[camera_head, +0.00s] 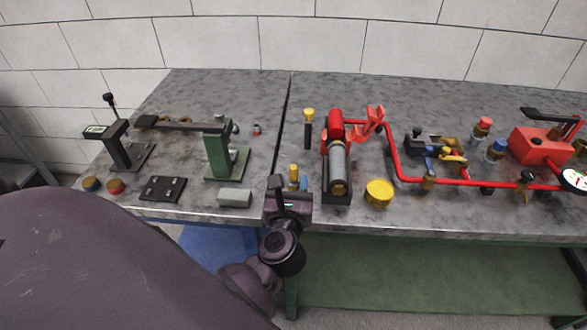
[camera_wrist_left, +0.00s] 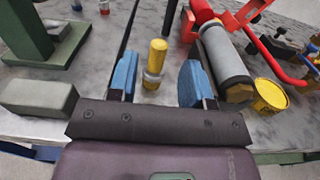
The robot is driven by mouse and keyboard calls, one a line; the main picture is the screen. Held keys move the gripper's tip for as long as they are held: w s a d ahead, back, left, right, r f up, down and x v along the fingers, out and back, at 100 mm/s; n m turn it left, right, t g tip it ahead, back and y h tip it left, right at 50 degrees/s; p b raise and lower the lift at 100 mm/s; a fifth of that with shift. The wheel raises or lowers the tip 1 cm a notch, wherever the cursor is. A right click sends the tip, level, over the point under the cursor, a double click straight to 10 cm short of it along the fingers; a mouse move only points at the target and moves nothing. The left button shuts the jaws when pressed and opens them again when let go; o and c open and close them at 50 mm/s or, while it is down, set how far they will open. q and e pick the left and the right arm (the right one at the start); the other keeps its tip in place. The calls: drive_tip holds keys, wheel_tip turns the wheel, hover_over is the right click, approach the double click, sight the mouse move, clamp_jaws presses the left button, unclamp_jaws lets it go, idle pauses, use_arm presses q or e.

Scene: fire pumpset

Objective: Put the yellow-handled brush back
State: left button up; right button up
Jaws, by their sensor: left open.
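A yellow-handled piece with a grey metal collar (camera_head: 294,174), likely the brush, stands near the table's front edge. In the left wrist view this piece (camera_wrist_left: 157,57) shows between the blue fingers. My left gripper (camera_head: 290,184) is open around it, with a gap on both sides. Its fingers (camera_wrist_left: 158,80) reach over the table from the front. A second yellow-topped piece with a black lower part (camera_head: 309,125) is farther back; I cannot tell whether it is also a brush. My right gripper is not in view.
A grey block (camera_head: 235,197) and green stand (camera_head: 222,152) are on the left. Red piping (camera_head: 392,160) runs right.

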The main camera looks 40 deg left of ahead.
use_arm(q)
drive_tip(key=s+d+f+m+t+h, duration=0.1)
drive_tip(key=s+d+f+m+h, duration=0.15)
drive_tip(key=m, duration=0.65)
drive_tip(key=s+d+f+m+t+h, duration=0.15)
drive_tip(key=m+h, duration=0.25)
drive_tip(key=m, duration=0.6)
drive_tip(key=s+d+f+m+t+h, duration=0.1)
drive_tip(key=s+d+f+m+h, duration=0.2)
drive_tip(key=m, duration=0.6)
drive_tip(key=s+a+f+m+g, duration=0.5)
drive_tip(key=s+f+m+g, duration=0.2)
drive_tip(key=f+m, duration=0.5)
drive_tip(key=s+m, duration=0.1)
drive_tip(key=m, duration=0.2)
drive_tip(key=shift+a+f+g, duration=0.15)
drive_tip(key=shift+a+g, duration=0.05)
drive_tip(key=shift+g, duration=0.15)
